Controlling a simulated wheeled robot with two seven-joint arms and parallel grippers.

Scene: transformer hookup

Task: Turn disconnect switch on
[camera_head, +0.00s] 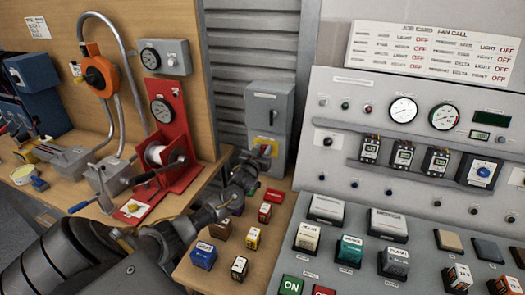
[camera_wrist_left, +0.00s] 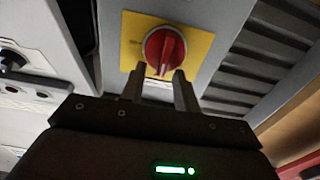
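The disconnect switch is a grey box (camera_head: 268,112) on the wall at centre in the head view, with a red rotary knob on a yellow plate (camera_head: 265,147) low on its front. In the left wrist view the red knob (camera_wrist_left: 164,48) sits on its yellow plate (camera_wrist_left: 200,42), its grip bar pointing roughly down the picture. My left gripper (camera_head: 254,162) is right in front of the knob. In the left wrist view the left gripper (camera_wrist_left: 159,72) has its two fingers apart, tips at the knob's lower edge; whether they touch it I cannot tell. My right gripper is not in view.
A red stand with a gauge (camera_head: 165,112) and spool is left of the switch. A control console (camera_head: 420,180) with gauges and buttons stands at right. Several small coloured blocks, including a blue one (camera_head: 204,256), lie on the wooden bench beneath my left arm.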

